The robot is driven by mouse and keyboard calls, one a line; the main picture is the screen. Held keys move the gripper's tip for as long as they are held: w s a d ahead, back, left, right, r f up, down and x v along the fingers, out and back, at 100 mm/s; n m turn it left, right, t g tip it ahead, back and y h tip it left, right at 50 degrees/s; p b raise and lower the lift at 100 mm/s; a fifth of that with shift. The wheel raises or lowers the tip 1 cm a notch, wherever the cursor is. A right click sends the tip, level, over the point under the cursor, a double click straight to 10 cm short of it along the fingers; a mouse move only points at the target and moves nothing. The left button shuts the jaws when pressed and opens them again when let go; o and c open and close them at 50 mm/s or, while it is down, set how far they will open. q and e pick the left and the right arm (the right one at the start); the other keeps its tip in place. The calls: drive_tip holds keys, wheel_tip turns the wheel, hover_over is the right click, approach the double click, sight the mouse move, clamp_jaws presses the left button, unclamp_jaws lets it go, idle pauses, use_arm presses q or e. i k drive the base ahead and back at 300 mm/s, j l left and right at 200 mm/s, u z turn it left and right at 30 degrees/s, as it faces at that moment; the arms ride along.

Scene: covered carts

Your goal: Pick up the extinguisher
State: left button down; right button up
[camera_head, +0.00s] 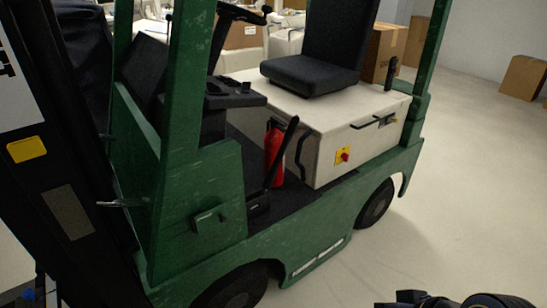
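The red extinguisher (274,153) stands upright in the footwell of a green forklift (200,205), against the white seat base. A black lever (282,152) crosses in front of it and hides part of it. A black piece of my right arm or gripper (455,302) shows at the bottom right edge, cut off by the frame. It is well apart from the extinguisher, and its fingers cannot be made out. My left gripper cannot be made out in this view.
The forklift's front post (185,80), steering wheel (238,14) and black seat (312,72) surround the footwell. A black mast (60,150) fills the left side. Cardboard boxes (522,78) stand at the far right. The pale floor at right is clear.

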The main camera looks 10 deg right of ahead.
sight(274, 138)
drive_tip(key=i+l+u, duration=0.75)
drive_tip(key=i+l, duration=0.25)
drive_tip(key=i+l+u, duration=0.35)
drive_tip(key=l, duration=0.35)
